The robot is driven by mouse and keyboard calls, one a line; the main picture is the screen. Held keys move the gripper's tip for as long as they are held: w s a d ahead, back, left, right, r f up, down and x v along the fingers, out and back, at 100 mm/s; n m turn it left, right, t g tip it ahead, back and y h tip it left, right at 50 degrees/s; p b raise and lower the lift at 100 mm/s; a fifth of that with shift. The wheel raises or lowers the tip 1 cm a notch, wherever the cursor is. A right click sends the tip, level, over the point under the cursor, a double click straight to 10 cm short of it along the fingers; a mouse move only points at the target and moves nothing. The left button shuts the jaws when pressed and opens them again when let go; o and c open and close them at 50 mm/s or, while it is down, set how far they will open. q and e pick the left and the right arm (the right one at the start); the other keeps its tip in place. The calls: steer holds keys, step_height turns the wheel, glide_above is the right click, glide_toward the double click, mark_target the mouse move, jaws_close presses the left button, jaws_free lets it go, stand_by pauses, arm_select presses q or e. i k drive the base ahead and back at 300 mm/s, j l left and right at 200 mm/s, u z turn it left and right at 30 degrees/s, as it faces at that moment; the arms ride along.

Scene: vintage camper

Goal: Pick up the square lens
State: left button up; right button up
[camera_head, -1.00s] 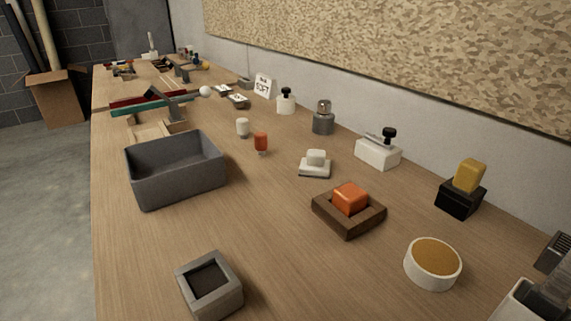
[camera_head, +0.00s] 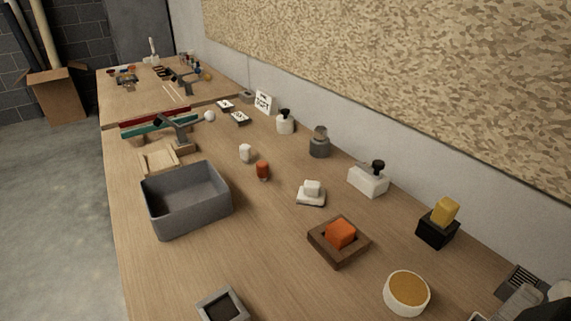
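I cannot tell for sure which object is the square lens. A grey square block with a dark square centre (camera_head: 222,305) sits at the near edge of the view, cut off by the bottom of the picture. An orange rounded block (camera_head: 341,233) sits in a square brown wooden tray (camera_head: 325,253) right of centre. A small white block on a white square base (camera_head: 311,195) stands behind it.
A grey open bin (camera_head: 187,222) stands at the left. A round white dish with an amber top (camera_head: 407,293), a black holder with a yellow block (camera_head: 436,232) and a white stamp-like block (camera_head: 368,181) stand at the right. Bare wood lies between the bin and the wooden tray.

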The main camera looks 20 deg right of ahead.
mark_target(340, 233)
steer(key=i+l+z, duration=0.15)
steer(key=z, duration=0.25)
steer(key=i+z, duration=0.15)
steer(key=z, duration=0.25)
steer(key=i+l+u, duration=0.1)
steer(key=i, duration=0.45)
steer(key=l, duration=0.1)
